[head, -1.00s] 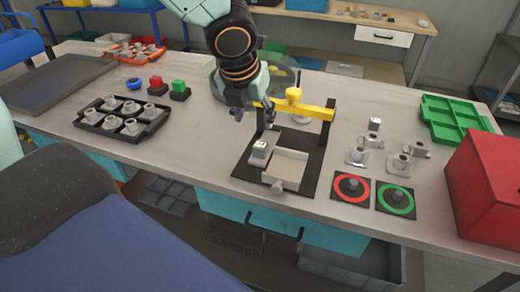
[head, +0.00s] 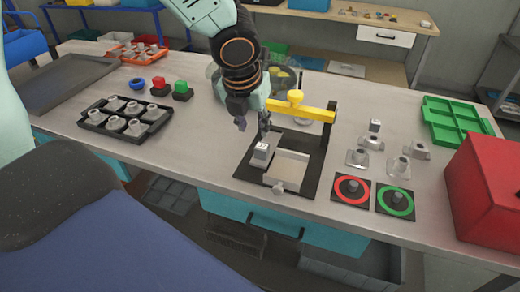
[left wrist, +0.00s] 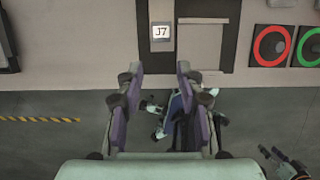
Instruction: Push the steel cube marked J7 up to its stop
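The steel cube marked J7 (head: 262,154) sits on a dark base plate (head: 248,174), at the left of a pale open-topped box (head: 290,165). In the left wrist view the cube (left wrist: 161,34) shows its white J7 label upright, ahead of the fingertips and about centred between them. My left gripper (head: 252,122) is just behind the cube in the head view, above the plate. Its two fingers stand apart and empty in the left wrist view (left wrist: 160,72). I see no contact with the cube. I cannot tell which part is its stop. My right gripper is not in view.
A yellow bar with a knob (head: 296,104) spans the back of the plate. Red (head: 351,188) and green (head: 395,201) ringed pads and metal parts lie to the right. A black tray of metal parts (head: 120,118) is at the left.

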